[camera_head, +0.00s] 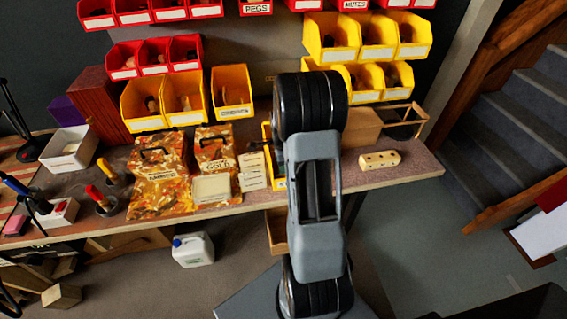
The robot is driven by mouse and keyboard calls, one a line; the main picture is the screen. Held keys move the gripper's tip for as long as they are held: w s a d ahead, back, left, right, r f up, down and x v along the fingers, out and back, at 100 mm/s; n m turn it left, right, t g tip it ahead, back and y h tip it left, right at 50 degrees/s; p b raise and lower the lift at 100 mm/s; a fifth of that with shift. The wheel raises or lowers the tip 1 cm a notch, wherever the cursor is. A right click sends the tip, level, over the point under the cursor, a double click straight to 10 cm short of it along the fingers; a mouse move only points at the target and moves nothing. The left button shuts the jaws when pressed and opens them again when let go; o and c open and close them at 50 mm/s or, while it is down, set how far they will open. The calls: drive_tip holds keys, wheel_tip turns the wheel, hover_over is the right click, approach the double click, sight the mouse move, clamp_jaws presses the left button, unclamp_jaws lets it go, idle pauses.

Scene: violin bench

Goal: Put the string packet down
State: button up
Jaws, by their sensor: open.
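My arm rises in the middle of the view and reaches over the bench (380,180). My gripper is hidden behind the arm. I cannot tell which of these, if any, is the string packet.
Yellow bins (146,104) and red bins (155,57) line the back. A second patterned box (158,172), a white tray (69,149) and tools with coloured handles (109,172) stand to the left. A wooden block with holes (379,159) lies right of my arm, with bare bench around it.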

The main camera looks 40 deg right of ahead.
wheel_tip(320, 180, up, 12)
drive_tip(key=s+a+r+n+t, duration=0.1)
drive_tip(key=s+a+r+n, duration=0.1)
drive_tip(key=s+a+n, duration=0.4)
drive_tip(key=s+a+r+n+t, duration=0.2)
drive_tip(key=s+a+n, duration=0.4)
drive_tip(key=a+n, duration=0.8)
drive_tip(key=r+n, duration=0.1)
drive_tip(key=n, duration=0.2)
drive_tip(key=shift+s+a+r+t+p, duration=0.2)
drive_tip(key=shift+a+r+t+p, duration=0.1)
drive_tip(key=shift+a, duration=0.1)
